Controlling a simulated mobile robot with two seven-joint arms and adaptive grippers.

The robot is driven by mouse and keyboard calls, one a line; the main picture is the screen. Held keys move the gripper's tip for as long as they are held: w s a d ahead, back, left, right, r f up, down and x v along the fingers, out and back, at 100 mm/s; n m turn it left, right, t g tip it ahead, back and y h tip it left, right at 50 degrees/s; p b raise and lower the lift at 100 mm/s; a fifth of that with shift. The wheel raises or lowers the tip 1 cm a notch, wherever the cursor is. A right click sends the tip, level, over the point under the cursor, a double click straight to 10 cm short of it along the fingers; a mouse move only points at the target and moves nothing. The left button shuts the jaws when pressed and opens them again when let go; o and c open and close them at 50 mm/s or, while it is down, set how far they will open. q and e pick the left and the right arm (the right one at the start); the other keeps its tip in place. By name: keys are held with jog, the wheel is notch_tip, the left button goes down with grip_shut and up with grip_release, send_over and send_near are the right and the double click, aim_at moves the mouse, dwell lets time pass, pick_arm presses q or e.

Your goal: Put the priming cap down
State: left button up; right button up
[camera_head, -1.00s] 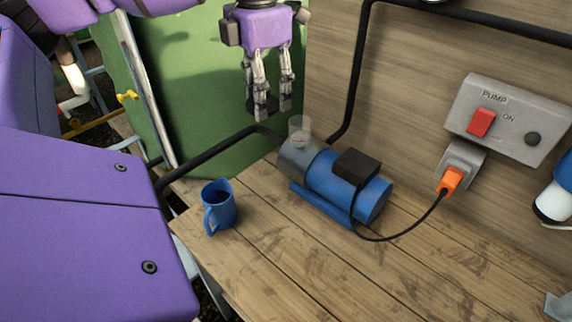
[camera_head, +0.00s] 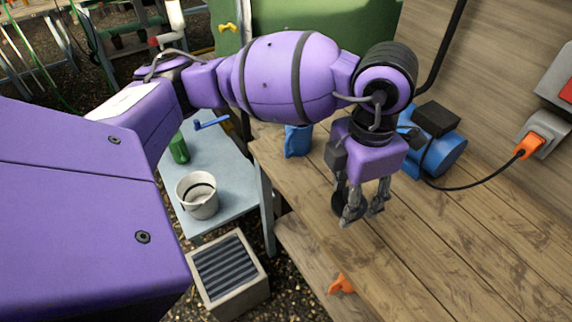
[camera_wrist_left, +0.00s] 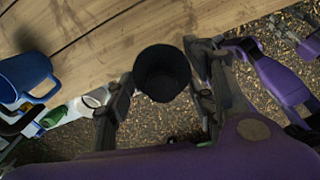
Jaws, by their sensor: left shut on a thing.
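My left gripper (camera_head: 360,215) is shut on the priming cap (camera_head: 340,204), a small black round piece between its fingers, over the front part of the wooden bench (camera_head: 440,240). I cannot tell from the head view how far the cap is above the boards. In the left wrist view the cap (camera_wrist_left: 162,72) shows as a dark round cup between the fingers, near the bench edge. The blue pump (camera_head: 449,152) stands behind my left wrist, its inlet end hidden by my arm. My right gripper is not in view.
A blue jug (camera_head: 298,140) stands on the bench left of the gripper, partly behind my arm. An orange thing (camera_head: 342,284) lies on a lower board. A side table (camera_head: 228,170) holds a white bucket (camera_head: 197,196). The bench right of the gripper is clear.

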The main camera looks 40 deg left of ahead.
pick_arm(q)
jog(key=shift+w+a+n, duration=0.25)
jog(key=shift+a+n, duration=0.05)
jog(key=w+a+f, duration=0.1)
jog(key=w, duration=0.2)
jog(key=w+a+f, duration=0.1)
jog(key=w+f, duration=0.1)
jog(key=w, duration=0.1)
jog(key=w+f, duration=0.1)
jog(key=w, duration=0.2)
jog(key=shift+a+f, duration=0.2)
jog(key=shift+a, duration=0.2)
jog(key=shift+c, duration=0.2)
jog(key=w+f, duration=0.1)
jog(key=f, duration=0.1)
jog(key=w+a+f, duration=0.1)
jog(key=w+f, duration=0.1)
jog(key=shift+w+f, duration=0.1)
jog(key=shift+f, duration=0.05)
jog(key=shift+w+a+f, duration=0.2)
jog(key=shift+w+f, duration=0.35)
jog(key=shift+f, duration=1.65)
jog(key=shift+f, duration=0.15)
jog(key=o, duration=1.2)
